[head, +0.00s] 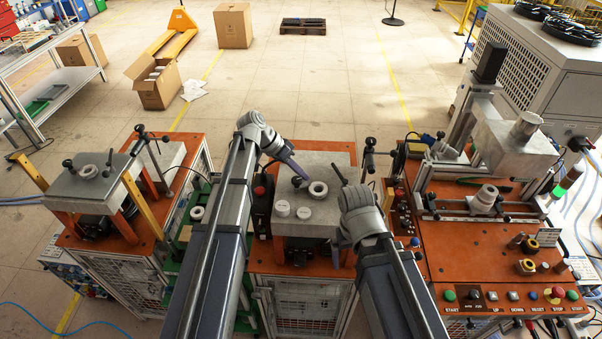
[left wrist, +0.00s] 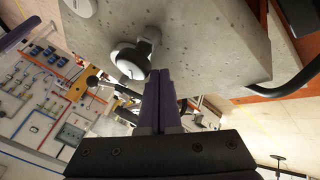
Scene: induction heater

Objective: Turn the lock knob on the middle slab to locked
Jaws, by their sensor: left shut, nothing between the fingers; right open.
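The middle slab (head: 325,211) is a grey, speckled block on the middle orange-topped machine. A small black knob (head: 297,182) sits on it beside a pale ring (head: 318,189). My left gripper (head: 303,176) is shut and empty, its fingertips close by the black knob. In the left wrist view the shut fingers (left wrist: 160,73) point at the slab's edge (left wrist: 195,45), just beside a rounded dark-and-light knob (left wrist: 135,57); I cannot tell whether they touch.
Two white round caps (head: 282,208) (head: 303,213) sit on the slab's left front. A similar slab (head: 90,185) stands on the left machine. The right machine carries a metal press (head: 515,150) and a button row. Black upright levers (head: 369,158) stand close beside the middle slab.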

